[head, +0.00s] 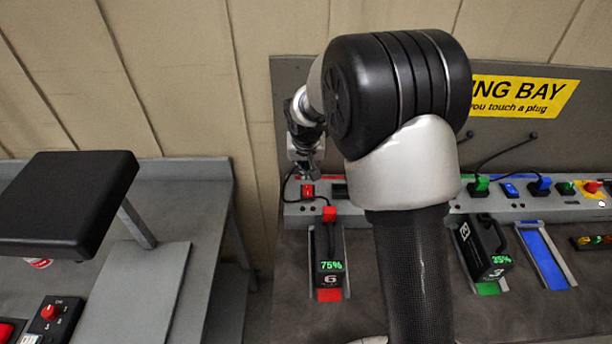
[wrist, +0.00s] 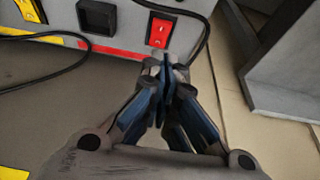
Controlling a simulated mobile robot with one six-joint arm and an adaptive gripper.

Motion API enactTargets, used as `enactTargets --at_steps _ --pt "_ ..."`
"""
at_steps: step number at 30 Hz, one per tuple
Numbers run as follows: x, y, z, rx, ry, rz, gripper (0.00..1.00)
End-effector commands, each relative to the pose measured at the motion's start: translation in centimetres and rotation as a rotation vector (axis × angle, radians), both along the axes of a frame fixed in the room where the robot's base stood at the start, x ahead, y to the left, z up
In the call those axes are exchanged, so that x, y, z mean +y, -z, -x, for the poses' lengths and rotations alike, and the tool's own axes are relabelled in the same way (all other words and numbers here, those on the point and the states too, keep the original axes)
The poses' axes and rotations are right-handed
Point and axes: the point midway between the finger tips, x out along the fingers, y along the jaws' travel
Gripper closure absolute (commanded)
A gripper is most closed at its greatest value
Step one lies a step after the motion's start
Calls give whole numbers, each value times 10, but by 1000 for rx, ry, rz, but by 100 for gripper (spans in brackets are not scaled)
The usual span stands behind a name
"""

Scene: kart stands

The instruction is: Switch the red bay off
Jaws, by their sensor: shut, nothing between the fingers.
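The red bay's rocker switch (head: 308,190) is on the sloped grey panel, left of an empty black socket (head: 340,191). The switch also shows in the wrist view (wrist: 159,31), just beyond my fingertips. I cannot tell which side of it is pressed. My gripper (head: 306,174) is shut and empty, pointing down close above the switch; in the wrist view the fingertips (wrist: 165,68) meet just below it. I cannot tell whether they touch. Below the panel, a black battery (head: 330,250) reading 75% stands in the red bay, with a red plug (head: 330,213) at its top.
A black cable (wrist: 60,36) loops around the switch and socket. To the right are a battery reading 35% (head: 484,250), an empty blue bay (head: 543,258) and a blue switch (head: 510,190). A separate bench with a black raised pad (head: 65,203) stands left, across a gap.

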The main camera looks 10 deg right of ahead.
Motion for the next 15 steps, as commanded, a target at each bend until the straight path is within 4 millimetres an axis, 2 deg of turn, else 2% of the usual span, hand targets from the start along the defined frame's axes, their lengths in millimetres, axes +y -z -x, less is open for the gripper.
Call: enactTargets --at_steps 3,6,15 --pt "1 -17 6 -1 0 0 100" --pt "2 -23 9 1 0 1 100" --pt "2 -26 10 2 -1 1 100"
